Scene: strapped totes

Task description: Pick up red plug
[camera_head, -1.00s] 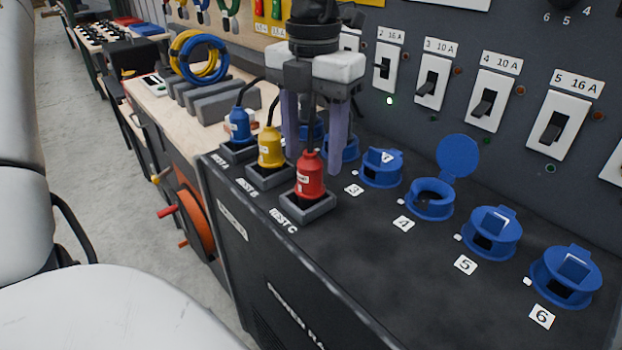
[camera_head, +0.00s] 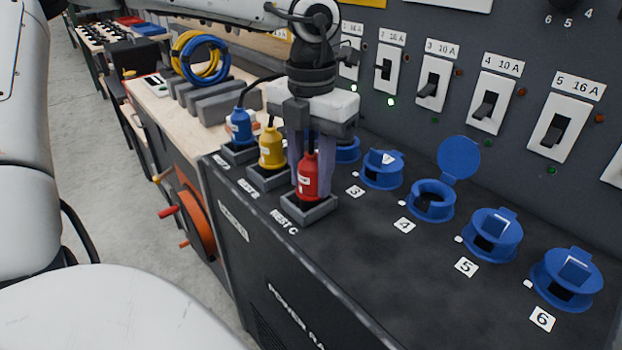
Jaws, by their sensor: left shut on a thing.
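The red plug (camera_head: 308,178) stands upright in the grey holder marked REST C (camera_head: 309,209), its dark cable running up between my gripper's fingers. My left gripper (camera_head: 311,172) comes down from above, with its two purple-grey fingers on either side of the plug. It is shut on the red plug, which is still seated in the holder. The fingers partly cover the plug's upper sides. My right gripper is not in view.
A yellow plug (camera_head: 271,149) and a blue plug (camera_head: 240,126) stand close by in their holders. Several blue sockets line the panel; socket 4 (camera_head: 430,203) has its lid up. Breaker switches (camera_head: 433,83) are on the wall behind. The black top in front of the sockets is clear.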

